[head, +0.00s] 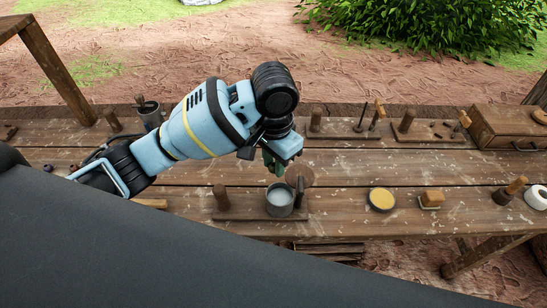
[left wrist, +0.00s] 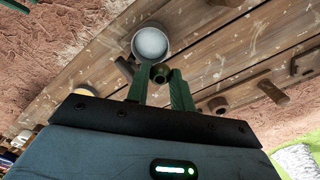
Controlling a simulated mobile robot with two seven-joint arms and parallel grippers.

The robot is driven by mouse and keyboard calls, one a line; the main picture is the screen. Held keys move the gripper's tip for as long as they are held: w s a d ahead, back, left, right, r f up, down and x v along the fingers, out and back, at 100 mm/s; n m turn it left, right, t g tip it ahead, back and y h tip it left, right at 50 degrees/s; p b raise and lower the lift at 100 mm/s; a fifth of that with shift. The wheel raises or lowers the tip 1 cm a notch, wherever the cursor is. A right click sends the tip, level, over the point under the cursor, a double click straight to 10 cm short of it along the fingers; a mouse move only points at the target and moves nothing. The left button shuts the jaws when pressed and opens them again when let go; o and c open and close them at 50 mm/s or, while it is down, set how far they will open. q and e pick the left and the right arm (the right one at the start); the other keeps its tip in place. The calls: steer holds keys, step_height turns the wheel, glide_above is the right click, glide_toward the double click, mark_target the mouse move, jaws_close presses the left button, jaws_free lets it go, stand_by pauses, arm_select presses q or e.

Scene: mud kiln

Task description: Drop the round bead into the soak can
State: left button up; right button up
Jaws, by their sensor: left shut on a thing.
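The soak can (head: 280,199) is a grey round can with pale liquid inside, upright on a wooden base at the bench's front edge. It also shows in the left wrist view (left wrist: 150,44), just beyond my fingertips. My left gripper (head: 274,164) is above the bench, a little behind and above the can. In the left wrist view its green fingers (left wrist: 160,78) are shut on the round bead (left wrist: 160,73), a small dark olive piece with a hole. The bead is hard to make out in the head view. My right gripper is in neither view.
A yellow-filled round tin (head: 381,200) and a wooden-topped block (head: 431,198) stand to the right. A wooden box (head: 508,126) and tool stands line the back. Bare bench (head: 345,180) lies right of the can.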

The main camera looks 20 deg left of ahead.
arm_select(q)
step_height(320, 180, down, 6)
stand_by(0.9)
steer(key=o, duration=1)
steer(key=shift+o, duration=0.2)
step_height(320, 180, up, 8)
steer(key=shift+f, duration=0.15)
